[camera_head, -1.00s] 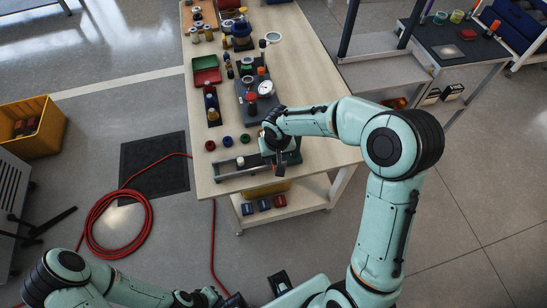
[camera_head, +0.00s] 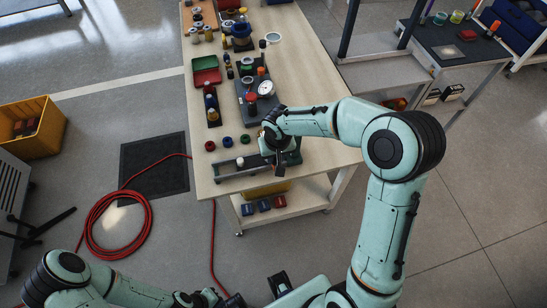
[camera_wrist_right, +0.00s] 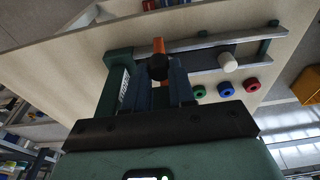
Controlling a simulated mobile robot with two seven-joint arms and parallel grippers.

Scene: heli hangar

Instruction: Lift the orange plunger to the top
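The orange plunger (camera_wrist_right: 158,45) shows in the right wrist view with a dark round knob (camera_wrist_right: 158,68) at its near end, beside a green frame (camera_wrist_right: 117,75) with a white label. The dark fingers of my right gripper (camera_wrist_right: 160,84) stand apart on either side of the knob; I cannot tell whether they touch it. In the head view my right gripper (camera_head: 279,167) is at the near end of the bench over the rail fixture (camera_head: 232,172), and my arm hides the plunger. My left gripper (camera_head: 233,300) is low at the bottom edge, away from the bench, its fingers unclear.
A white knob (camera_wrist_right: 228,62) stands on the fixture's rails. Green, blue and red rings (camera_head: 227,141) lie beside it. A gauge block (camera_head: 265,87) and red and green trays (camera_head: 206,70) are farther back. A red hose (camera_head: 120,220) lies on the floor.

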